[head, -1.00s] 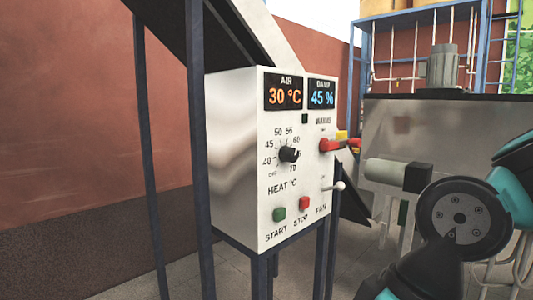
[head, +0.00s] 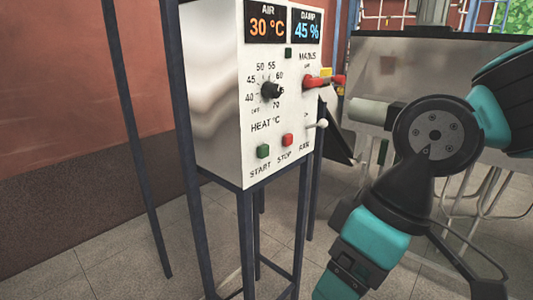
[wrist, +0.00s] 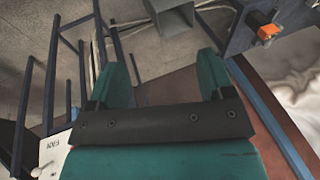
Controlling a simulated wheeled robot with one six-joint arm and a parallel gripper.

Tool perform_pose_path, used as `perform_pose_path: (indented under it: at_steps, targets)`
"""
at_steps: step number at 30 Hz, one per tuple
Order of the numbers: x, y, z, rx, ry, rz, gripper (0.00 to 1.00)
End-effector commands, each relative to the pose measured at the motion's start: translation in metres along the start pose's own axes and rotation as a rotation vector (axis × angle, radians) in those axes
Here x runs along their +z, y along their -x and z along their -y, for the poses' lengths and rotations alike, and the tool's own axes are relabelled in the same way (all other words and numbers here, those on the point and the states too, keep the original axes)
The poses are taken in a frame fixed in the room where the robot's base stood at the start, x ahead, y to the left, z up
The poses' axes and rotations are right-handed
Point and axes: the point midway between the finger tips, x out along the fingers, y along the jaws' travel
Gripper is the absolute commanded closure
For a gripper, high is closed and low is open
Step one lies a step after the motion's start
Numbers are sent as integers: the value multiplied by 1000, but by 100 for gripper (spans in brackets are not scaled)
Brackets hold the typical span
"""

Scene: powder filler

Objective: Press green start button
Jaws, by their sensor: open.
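The green start button (head: 263,151) is on the lower left of the white control box (head: 215,90) in the head view, above the label START. The red stop button (head: 287,140) is just to its right. My gripper (wrist: 165,72) shows in the wrist view with its two teal fingers apart and nothing between them. In the head view my arm is right of the box, and the fingertips are not in that view. The wrist view shows only a corner of the panel (wrist: 62,150) with the FAN label at lower left; the start button is not in it.
The panel also carries a black heat dial (head: 271,91), a red mains handle (head: 318,81) and a white fan lever (head: 317,124). Dark blue posts (head: 187,130) support the box. A grey machine (head: 400,75) stands behind my arm. Floor (head: 110,260) is open at the lower left.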

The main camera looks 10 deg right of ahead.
Motion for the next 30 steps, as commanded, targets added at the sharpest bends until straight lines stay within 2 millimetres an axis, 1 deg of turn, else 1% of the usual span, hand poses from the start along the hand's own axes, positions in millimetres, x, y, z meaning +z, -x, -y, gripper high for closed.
perform_pose_path:
  at_steps: [4,5,6,8,9,11,12,14,15,30]
  targets:
    - [0,0,0,0,0,0,25]
    - [0,0,0,0,0,0,28]
    - [0,0,0,0,0,0,37]
    - [0,0,0,0,0,0,50]
    - [0,0,0,0,0,0,60]
    - [0,0,0,0,0,0,74]
    - [0,0,0,0,0,0,83]
    - [0,0,0,0,0,0,96]
    - [0,0,0,0,0,0,100]
    - [0,0,0,0,0,0,100]
